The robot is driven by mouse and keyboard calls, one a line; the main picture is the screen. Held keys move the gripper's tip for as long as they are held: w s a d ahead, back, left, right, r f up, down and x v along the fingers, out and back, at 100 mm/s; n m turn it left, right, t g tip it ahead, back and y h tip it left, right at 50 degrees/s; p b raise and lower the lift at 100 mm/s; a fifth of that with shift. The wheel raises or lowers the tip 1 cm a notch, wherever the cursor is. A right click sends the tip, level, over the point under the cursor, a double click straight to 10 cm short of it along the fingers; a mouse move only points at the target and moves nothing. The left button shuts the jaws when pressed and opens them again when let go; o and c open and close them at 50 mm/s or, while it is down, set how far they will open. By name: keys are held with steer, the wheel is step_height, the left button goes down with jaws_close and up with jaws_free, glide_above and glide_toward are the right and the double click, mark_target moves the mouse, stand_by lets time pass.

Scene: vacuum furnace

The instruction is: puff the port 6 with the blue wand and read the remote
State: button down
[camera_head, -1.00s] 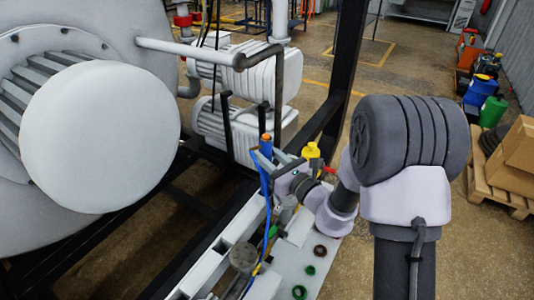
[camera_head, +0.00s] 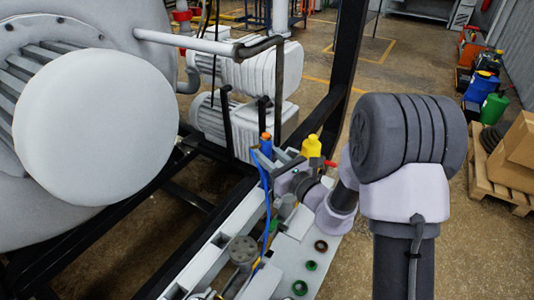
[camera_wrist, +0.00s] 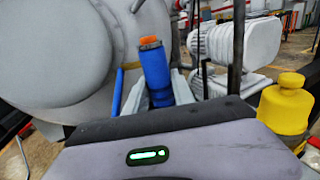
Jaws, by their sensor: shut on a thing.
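The blue wand (camera_head: 265,151) has an orange top and stands roughly upright in my gripper (camera_head: 280,163). In the wrist view the blue wand (camera_wrist: 157,76) sits between the two pale fingers of my gripper (camera_wrist: 157,92), which are shut on it. A blue hose (camera_head: 267,212) hangs down beside the wand toward the white bench. The wand's lower end is hidden in the wrist view. I cannot make out a port marked 6 or identify the remote.
A yellow bottle (camera_head: 311,146) stands close to my gripper's right. The white bench (camera_head: 285,248) carries a grey knob (camera_head: 241,249) and small rings. A large pale vessel (camera_head: 95,125) fills the left, with pumps (camera_head: 245,72) behind. A black frame post (camera_head: 346,60) rises nearby. Floor at right is partly clear.

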steer(key=c, duration=1)
jaws_free()
steer(key=p+v, duration=0.3)
steer(key=v, duration=1.4)
steer(key=shift+s+d+p, duration=0.15)
steer(key=shift+d+p, duration=0.05)
steer(key=shift+p, duration=0.1)
